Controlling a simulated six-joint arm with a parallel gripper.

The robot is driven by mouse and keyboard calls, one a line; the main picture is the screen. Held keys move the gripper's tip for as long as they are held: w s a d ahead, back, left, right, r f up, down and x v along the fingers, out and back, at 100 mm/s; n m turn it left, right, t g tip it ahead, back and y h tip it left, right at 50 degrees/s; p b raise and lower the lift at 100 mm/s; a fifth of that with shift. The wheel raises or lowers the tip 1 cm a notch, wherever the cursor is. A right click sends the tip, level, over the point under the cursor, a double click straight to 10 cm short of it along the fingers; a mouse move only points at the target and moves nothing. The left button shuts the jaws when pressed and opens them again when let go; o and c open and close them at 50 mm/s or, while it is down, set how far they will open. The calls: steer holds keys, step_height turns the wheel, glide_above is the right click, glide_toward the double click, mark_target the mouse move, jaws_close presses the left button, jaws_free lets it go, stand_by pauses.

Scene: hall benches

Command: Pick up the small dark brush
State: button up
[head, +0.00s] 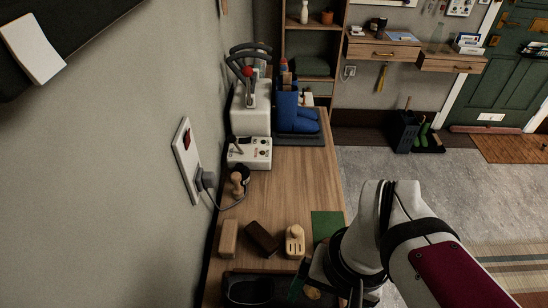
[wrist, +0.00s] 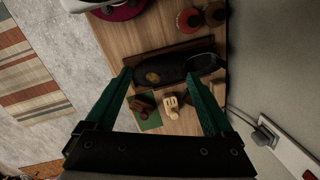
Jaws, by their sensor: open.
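A small dark brown block-shaped piece (head: 262,237), which looks like the dark brush, lies on the wooden bench between a light brown block (head: 229,238) and a pale tan piece with slots (head: 295,240). In the wrist view the dark piece (wrist: 188,101) shows small beside the tan piece (wrist: 172,104). Another dark brown object (wrist: 143,104) lies by the green pad (wrist: 150,121); its kind is unclear. My gripper (wrist: 158,74) is open, its green fingers apart with nothing held. It is above the bench's near end, apart from the dark piece.
A black tray (head: 235,290) lies at the near end of the bench, with a round tan object (wrist: 152,77) in it. A white machine with levers (head: 250,105) and blue boots (head: 300,118) stand farther back. A plug and cord (head: 208,180) hang by the wall.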

steer(key=w+a+n+h, duration=0.1)
steer(key=w+a+n, duration=0.15)
steer(key=w, duration=0.35)
steer(key=w+a+n, duration=0.2)
steer(key=w+n, duration=0.2)
steer(key=w, duration=0.3)
steer(key=n, duration=0.6)
glide_above(261, 235)
step_height(261, 235, down, 5)
steer(key=shift+h, duration=0.3)
step_height(261, 235, down, 16)
steer(key=shift+f, duration=0.1)
jaws_close()
step_height(261, 235, up, 10)
steer(key=r, duration=0.1)
steer(key=s+d+r+m, duration=0.2)
steer(key=d+r+m, duration=0.2)
steer(key=d+r, duration=0.3)
steer(key=s+d+r+m, duration=0.1)
steer(key=d+r+m, duration=0.3)
steer(key=d+r, duration=0.3)
step_height(261, 235, up, 2)
steer(key=shift+s+d+r+m, duration=0.1)
steer(key=shift+s+d+m, duration=0.2)
steer(key=shift+s+m, duration=0.05)
